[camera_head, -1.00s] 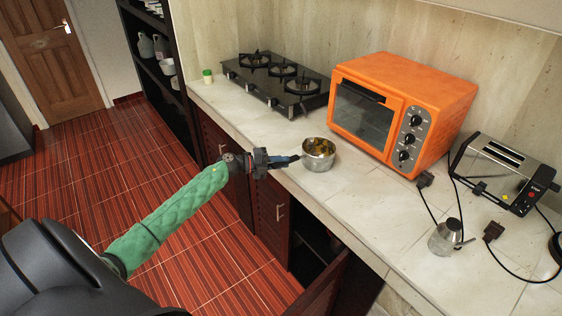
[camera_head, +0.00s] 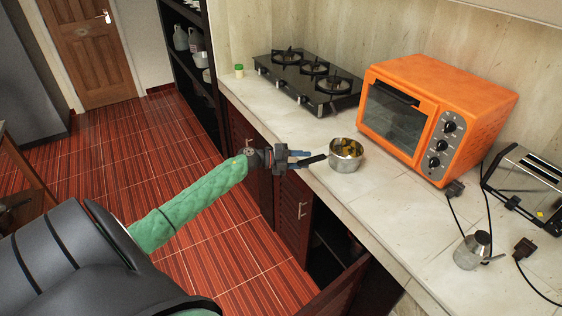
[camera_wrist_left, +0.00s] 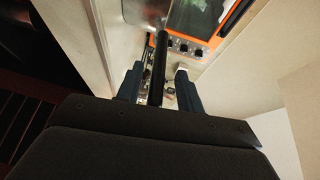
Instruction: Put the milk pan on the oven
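The milk pan (camera_head: 346,160) is a small steel pan with brownish-yellow contents. It stands upright on the counter near the front edge, its black handle (camera_head: 314,160) pointing left over the edge. The orange oven (camera_head: 474,108) stands behind and right of it, its top bare. My left gripper (camera_head: 303,157) is at the handle, left of the pan. In the left wrist view the handle (camera_wrist_left: 160,65) lies between the two spread fingers (camera_wrist_left: 158,84), with gaps on both sides. The oven (camera_wrist_left: 190,42) is partly seen there. My right gripper is not in view.
A black gas stove (camera_head: 308,82) is left of the oven. A green-lidded jar (camera_head: 239,71), a toaster (camera_head: 528,180), a small metal pot (camera_head: 470,251) and loose cables lie on the counter. A cabinet door (camera_head: 345,289) stands open below the front edge.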

